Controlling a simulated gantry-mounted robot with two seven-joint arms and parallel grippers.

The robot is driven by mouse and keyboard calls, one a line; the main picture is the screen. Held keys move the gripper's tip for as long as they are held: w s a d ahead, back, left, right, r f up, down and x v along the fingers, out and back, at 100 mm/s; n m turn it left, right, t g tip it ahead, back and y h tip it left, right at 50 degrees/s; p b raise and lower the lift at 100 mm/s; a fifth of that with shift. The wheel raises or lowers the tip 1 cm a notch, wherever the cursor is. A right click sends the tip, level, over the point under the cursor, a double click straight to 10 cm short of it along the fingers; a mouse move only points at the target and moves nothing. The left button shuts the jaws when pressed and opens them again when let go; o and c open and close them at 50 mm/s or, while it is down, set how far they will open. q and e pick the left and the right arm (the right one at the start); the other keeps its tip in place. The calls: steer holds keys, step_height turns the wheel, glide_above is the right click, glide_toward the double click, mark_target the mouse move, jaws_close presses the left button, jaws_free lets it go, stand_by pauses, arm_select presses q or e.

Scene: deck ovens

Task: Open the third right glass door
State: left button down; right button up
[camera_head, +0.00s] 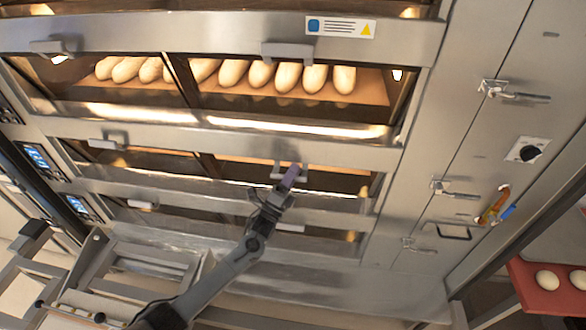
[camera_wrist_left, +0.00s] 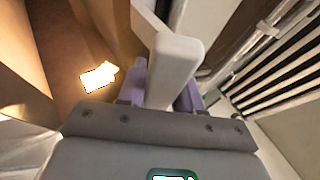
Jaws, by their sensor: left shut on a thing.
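The third right glass door (camera_head: 338,181) is in the deck below the one with the bread loaves, in the head view. Its pale handle (camera_head: 276,173) is at the upper edge of the door. My left gripper (camera_head: 287,181) reaches up from below and is shut on this handle. In the left wrist view the handle (camera_wrist_left: 173,65) is a light grey block between the two purple fingers. A warm-lit space shows to the left of it there. I cannot tell whether the door stands slightly open. My right gripper is not in view.
Above is a deck with several loaves (camera_head: 288,77) behind glass. Below is another door handle (camera_head: 290,227). To the right a steel panel (camera_head: 440,130) carries latches and a black knob (camera_head: 529,153). A red tray (camera_head: 530,287) with pale dough stands at far right.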

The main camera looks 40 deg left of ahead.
arm_select(q)
steer(key=c, duration=0.8)
jaws_free()
steer(key=shift+c, duration=0.2)
steer(key=b+v, duration=0.2)
steer(key=v, duration=0.8)
steer(key=shift+s+f, duration=0.25)
steer(key=shift+s, duration=0.1)
steer(key=shift+f, duration=0.1)
